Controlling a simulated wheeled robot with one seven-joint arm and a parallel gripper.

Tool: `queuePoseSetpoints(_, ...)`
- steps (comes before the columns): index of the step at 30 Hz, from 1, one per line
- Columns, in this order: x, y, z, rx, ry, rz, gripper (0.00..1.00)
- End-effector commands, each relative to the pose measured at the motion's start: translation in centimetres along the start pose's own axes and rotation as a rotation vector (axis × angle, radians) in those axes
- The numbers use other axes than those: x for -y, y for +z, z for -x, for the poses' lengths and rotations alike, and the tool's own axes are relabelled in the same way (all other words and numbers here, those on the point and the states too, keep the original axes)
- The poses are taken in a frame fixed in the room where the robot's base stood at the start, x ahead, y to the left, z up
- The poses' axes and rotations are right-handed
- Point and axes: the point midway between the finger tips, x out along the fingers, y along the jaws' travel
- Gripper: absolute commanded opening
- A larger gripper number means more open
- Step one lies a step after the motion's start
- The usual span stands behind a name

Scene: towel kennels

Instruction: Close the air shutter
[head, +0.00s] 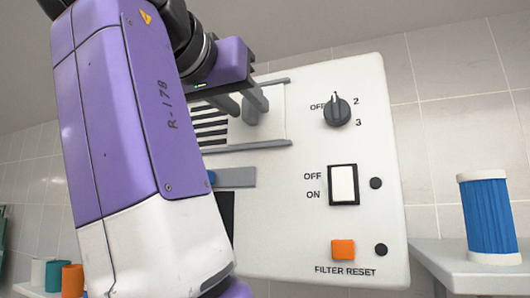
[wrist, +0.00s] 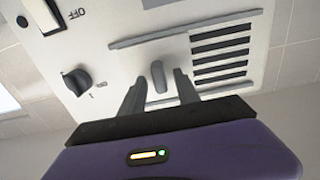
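The air shutter is a pale sliding plate (head: 272,118) between two grey rails on the white panel. Dark vent slots (head: 209,127) are uncovered to its left. In the wrist view the slots (wrist: 222,52) lie right of the shutter's grey upright knob (wrist: 158,78). The knob (head: 249,112) also shows in the head view, partly behind a finger. My gripper (wrist: 159,84) is open, with one finger on each side of the knob. Gaps show between knob and fingers in the wrist view; I cannot tell how deep the fingers reach.
The panel also bears a dark rotary dial (head: 337,111), a white rocker switch (head: 343,184) and an orange filter reset button (head: 343,249). A blue pleated filter (head: 488,218) stands on a shelf (head: 470,268) at right. Several coloured cups (head: 72,279) stand at lower left.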

Motion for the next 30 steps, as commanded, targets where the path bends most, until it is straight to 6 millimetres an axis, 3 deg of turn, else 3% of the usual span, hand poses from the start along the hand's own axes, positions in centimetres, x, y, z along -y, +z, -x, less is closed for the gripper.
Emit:
queuePoseSetpoints(9, 0.02, 0.06, -0.34, 0.0, 0.0, 0.001, 0.38)
queuePoseSetpoints(15, 0.02, 0.05, -0.32, 0.0, 0.0, 0.001, 0.0)
queuePoseSetpoints(30, 0.01, 0.01, -0.3, -0.001, 0.0, 0.001, 0.0)
